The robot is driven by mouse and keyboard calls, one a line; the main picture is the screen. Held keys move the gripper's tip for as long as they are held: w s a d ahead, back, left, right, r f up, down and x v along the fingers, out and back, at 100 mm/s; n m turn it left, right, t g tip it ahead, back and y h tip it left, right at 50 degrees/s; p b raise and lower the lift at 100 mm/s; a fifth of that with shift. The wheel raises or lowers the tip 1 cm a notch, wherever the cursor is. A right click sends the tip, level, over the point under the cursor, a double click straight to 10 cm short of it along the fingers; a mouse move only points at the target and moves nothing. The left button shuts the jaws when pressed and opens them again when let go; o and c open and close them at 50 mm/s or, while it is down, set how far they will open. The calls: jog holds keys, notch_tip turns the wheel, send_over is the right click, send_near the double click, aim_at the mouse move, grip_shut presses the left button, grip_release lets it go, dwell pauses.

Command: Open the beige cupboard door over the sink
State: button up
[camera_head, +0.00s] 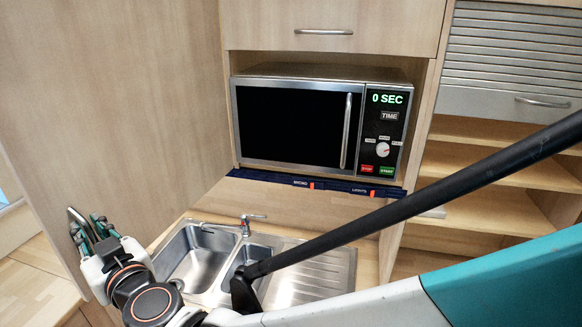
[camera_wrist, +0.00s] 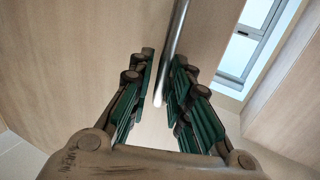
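The beige cupboard door (camera_head: 120,110) is a large wood-grain panel at the left of the head view. It stands swung out, with the compartment beside it exposed. Its metal bar handle (camera_head: 75,214) is near the door's lower outer corner. My gripper (camera_head: 92,229) is at this handle. In the wrist view the door (camera_wrist: 80,60) fills the background, and the handle (camera_wrist: 175,45) runs down between the green-padded fingers of my gripper (camera_wrist: 163,85). The fingers are apart, with a gap beside the bar; I cannot tell whether one touches it. The sink (camera_head: 200,260) is below.
A microwave (camera_head: 290,125) sits in the exposed compartment above the sink and tap (camera_head: 246,222). A drawer front (camera_head: 335,25) is above it. Open shelves (camera_head: 490,205) and a roller shutter (camera_head: 515,50) are at right. A window (camera_wrist: 245,45) shows in the wrist view.

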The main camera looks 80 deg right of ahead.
aim_at(66, 185)
jog(key=shift+s+a+r, duration=0.1)
jog(key=shift+r, duration=2.2)
jog(key=shift+a+r, duration=0.1)
jog(key=shift+r, duration=2.15)
